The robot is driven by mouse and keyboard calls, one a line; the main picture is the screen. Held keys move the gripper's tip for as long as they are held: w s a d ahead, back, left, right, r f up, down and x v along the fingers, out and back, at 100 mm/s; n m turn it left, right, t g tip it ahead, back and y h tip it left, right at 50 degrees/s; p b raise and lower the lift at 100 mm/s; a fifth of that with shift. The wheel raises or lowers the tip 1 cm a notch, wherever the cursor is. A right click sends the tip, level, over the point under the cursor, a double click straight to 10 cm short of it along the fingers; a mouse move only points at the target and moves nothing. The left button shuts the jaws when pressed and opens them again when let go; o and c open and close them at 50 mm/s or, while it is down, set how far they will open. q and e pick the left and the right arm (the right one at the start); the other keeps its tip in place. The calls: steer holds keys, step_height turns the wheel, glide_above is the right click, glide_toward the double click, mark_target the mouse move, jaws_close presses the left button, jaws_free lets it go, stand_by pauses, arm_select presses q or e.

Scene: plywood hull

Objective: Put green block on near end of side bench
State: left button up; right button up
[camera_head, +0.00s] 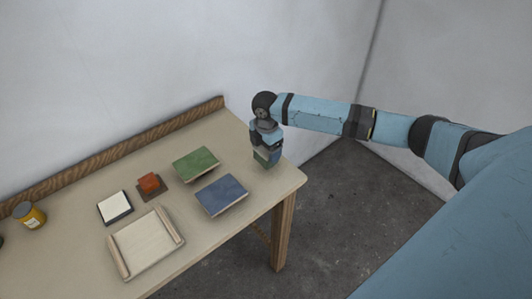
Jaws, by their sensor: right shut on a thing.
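My right gripper (267,150) is over the right end of the side bench (285,180), pointing down. It is shut on the green block (263,158), which shows as a small green patch at the fingertips. Much of the block is hidden by the gripper. The block is at or just above the bench top; I cannot tell if it touches. My left gripper is not in view.
A green book (196,164) and a blue book (221,195) lie left of the gripper. Farther left are a red block (149,182) on a dark square, a white pad (115,207), a wooden tray (146,244) and a yellow jar (29,215). The wall is behind.

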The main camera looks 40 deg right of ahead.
steer(key=shift+f, duration=1.35)
steer(key=o, duration=0.9)
steer(key=shift+f, duration=0.15)
step_height(320, 180, up, 12)
steer(key=shift+r, duration=0.2)
